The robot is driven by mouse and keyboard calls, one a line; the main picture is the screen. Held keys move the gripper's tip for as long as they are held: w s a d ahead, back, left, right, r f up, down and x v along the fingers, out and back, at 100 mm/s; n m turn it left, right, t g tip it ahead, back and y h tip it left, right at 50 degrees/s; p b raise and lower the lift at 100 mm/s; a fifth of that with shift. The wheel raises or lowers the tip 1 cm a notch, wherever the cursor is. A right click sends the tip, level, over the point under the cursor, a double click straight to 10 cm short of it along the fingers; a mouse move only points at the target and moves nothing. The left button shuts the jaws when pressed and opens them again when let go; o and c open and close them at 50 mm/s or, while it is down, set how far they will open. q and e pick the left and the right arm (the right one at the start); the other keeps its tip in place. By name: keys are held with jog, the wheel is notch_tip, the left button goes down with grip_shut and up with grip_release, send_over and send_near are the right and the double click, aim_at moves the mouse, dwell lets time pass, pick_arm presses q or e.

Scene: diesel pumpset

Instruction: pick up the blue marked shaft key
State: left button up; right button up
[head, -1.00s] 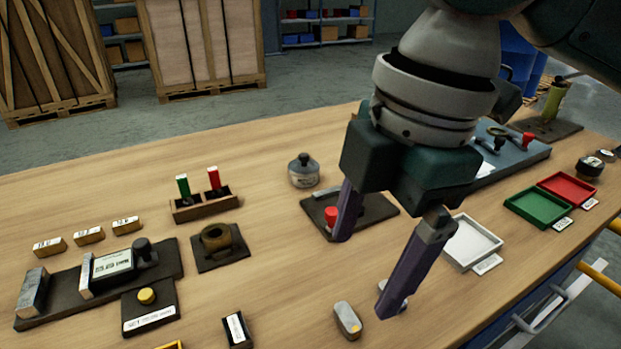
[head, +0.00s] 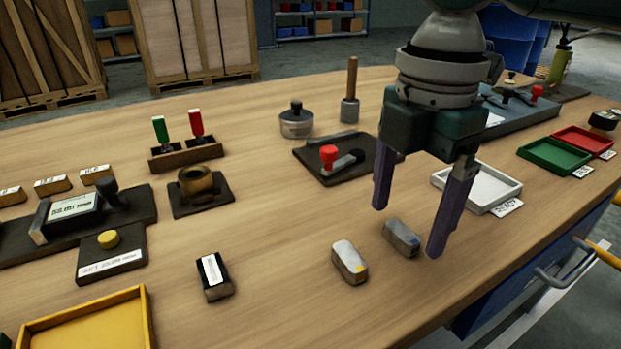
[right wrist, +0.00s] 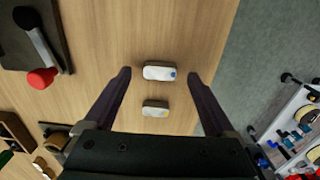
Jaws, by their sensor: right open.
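The blue marked shaft key (head: 402,238) is a small rounded grey metal block with a blue mark at one end, lying on the table. It also shows in the right wrist view (right wrist: 159,72), where it lies between my open fingertips. My right gripper (head: 410,222) is open and empty, pointing down over the blue marked key, with a finger to either side of it. In the right wrist view its fingers (right wrist: 160,85) frame the key, with room on both sides. A similar key with a yellow mark (head: 349,262) lies to the left. My left gripper is not in view.
A white tray (head: 453,196) stands to the right behind the gripper. A dark fixture with a red knob (head: 328,157) is behind the keys. A black block with a white label (head: 214,276) and a yellow tray (head: 143,312) are at left. Bare wood surrounds the keys.

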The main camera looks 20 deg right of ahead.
jog(key=shift+f, duration=0.85)
jog(key=shift+c, duration=0.3)
grip_shut()
